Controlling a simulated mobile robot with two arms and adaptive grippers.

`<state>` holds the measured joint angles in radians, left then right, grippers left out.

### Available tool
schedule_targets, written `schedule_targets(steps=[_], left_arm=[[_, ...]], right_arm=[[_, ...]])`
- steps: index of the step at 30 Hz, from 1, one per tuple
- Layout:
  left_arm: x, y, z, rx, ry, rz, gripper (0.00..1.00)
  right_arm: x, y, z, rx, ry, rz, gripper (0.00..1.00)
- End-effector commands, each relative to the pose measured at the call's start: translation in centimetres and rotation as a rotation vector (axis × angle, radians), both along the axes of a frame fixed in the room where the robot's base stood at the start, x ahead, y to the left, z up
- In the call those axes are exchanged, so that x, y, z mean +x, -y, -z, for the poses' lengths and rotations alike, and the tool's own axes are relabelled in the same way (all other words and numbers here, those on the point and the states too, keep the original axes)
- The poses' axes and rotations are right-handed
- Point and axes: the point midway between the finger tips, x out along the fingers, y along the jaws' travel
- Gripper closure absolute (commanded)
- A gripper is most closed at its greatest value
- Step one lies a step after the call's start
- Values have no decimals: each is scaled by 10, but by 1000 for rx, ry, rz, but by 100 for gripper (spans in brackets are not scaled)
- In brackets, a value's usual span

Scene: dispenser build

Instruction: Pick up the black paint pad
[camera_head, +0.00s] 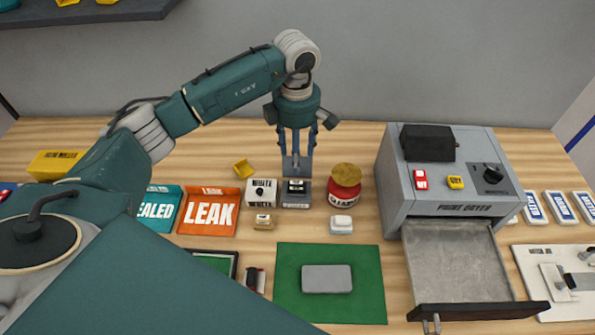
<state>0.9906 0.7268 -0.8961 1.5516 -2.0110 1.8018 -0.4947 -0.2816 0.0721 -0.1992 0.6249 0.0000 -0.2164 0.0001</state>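The black paint pad (297,193) is a small dark box with a pale label, on the wooden table near the middle. My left gripper (297,168) points down just above and behind it, with its two fingers apart. A grey flat piece shows between the fingertips; I cannot tell whether it belongs to the gripper or the pad. The pad looks to rest on the table, and contact with the fingers cannot be made out. My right gripper is not in view.
A white-labelled box (261,194) stands close left of the pad, and a red jar (344,187) close right. A small block (341,225) and a green mat (330,257) lie in front. The grey dryer (395,183) with its open drawer (455,265) stands right.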

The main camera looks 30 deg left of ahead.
Motion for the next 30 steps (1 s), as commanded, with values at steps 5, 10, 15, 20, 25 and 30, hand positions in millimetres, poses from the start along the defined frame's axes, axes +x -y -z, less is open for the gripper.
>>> schedule_targets(steps=[5,10,15,20,25,30], left_arm=[[-3,1,27,0,-8,1,51],[-1,1,47,-1,-3,0,51],[-3,1,59,0,-5,0,51],[-6,3,84,0,-7,-1,51],[-4,2,102,0,-2,-1,51],[-4,2,104,0,-1,0,51]], right_arm=[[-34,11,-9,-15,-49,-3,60],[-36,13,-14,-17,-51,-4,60],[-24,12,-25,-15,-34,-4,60],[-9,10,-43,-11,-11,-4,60],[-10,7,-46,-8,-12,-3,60],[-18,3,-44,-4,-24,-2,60]])
